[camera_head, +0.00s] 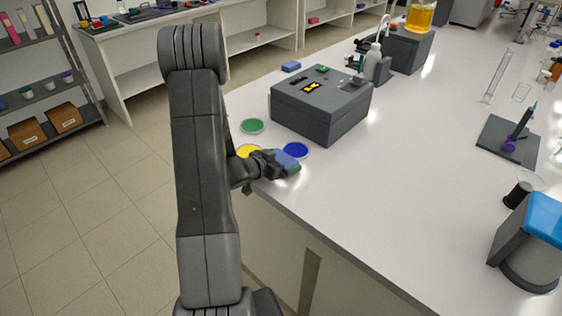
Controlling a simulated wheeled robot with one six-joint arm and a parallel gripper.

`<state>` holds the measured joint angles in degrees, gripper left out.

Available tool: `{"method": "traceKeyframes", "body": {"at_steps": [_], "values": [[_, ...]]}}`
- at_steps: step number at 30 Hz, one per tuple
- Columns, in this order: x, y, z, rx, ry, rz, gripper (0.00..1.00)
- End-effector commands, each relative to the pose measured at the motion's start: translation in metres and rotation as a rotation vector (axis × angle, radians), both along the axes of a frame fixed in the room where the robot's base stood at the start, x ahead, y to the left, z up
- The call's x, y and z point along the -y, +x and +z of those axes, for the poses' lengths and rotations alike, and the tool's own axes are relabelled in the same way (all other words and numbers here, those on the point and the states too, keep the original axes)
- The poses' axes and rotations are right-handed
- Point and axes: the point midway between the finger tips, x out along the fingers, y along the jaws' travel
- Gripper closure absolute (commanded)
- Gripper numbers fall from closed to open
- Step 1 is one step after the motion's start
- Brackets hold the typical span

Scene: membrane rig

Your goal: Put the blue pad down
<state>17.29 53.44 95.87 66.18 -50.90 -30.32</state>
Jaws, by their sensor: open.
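The blue pad (296,149) is a round blue disc with a pale rim. It lies flat on the white bench top near the front left edge, in front of the grey box. My gripper (290,168) is open, low over the bench just in front of the blue pad. The gap between its fingers is hard to see at this size. The blue pad shows clear of the fingers, and I cannot tell whether they touch its near rim.
A green disc (252,126) and a partly hidden yellow disc (247,150) lie beside the blue pad. A grey instrument box (320,108) with a lit display stands behind. A blue-topped device (530,240) stands at right. The bench middle (420,170) is clear.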

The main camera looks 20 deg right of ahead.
Motion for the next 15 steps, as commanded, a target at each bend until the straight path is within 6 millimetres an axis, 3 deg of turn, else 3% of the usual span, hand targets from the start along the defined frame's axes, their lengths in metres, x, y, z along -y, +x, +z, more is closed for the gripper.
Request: {"method": "traceKeyframes", "body": {"at_steps": [4,8,9,15], "values": [[-0.0002,-0.0001,-0.0001,0.000,0.000,0.000,0.00],[-0.0002,-0.0001,-0.0001,0.000,0.000,0.000,0.24],[-0.0003,-0.0001,-0.0001,0.000,0.000,0.000,0.26],[-0.0004,-0.0002,0.0001,0.000,0.000,0.000,0.29]]}}
